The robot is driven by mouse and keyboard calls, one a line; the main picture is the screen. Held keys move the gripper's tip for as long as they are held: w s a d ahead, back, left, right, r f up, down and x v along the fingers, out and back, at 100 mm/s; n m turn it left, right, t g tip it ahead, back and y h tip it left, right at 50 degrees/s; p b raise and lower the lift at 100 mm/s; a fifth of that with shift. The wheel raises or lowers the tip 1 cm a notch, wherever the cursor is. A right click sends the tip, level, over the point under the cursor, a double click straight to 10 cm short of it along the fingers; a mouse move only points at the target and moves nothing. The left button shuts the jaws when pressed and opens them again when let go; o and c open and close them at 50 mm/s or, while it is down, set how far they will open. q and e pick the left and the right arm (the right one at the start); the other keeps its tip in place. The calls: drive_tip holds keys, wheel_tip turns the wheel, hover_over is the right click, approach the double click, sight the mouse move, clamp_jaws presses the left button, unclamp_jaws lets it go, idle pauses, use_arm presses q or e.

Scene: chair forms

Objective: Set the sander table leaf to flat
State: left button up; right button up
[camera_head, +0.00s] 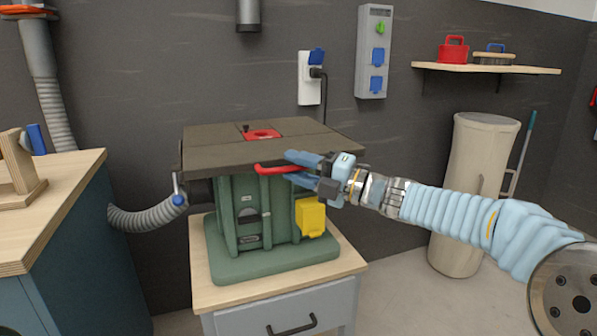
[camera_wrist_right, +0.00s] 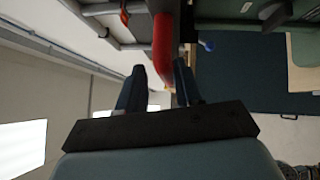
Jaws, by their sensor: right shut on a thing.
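The sander table (camera_head: 215,145) has a dark, seamed top on a green ribbed body. The right part of the top, behind my gripper, looks about level with the rest, but a slight tilt cannot be ruled out. A red bar handle (camera_head: 272,169) sits at the front edge of the top. My right gripper (camera_head: 289,167) reaches in from the right with its blue fingers shut around the right end of this handle. In the right wrist view the red handle (camera_wrist_right: 163,45) lies between the two fingers (camera_wrist_right: 160,68). My left gripper is out of view.
The sander stands on a wooden-topped drawer cabinet (camera_head: 270,288). A yellow box (camera_head: 310,217) is on its front right. A grey hose (camera_head: 148,216) runs at left beside a workbench (camera_head: 45,205). A beige bin (camera_head: 475,190) stands right, under a wall shelf (camera_head: 490,68).

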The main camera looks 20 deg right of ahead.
drive_tip(key=shift+o, duration=1.3)
drive_tip(key=shift+r, duration=0.15)
drive_tip(key=shift+s+d+f, duration=0.2)
drive_tip(key=shift+d, duration=0.05)
drive_tip(key=b+v, duration=0.2)
drive_tip(key=v, duration=1.1)
drive_tip(key=shift+r, duration=0.1)
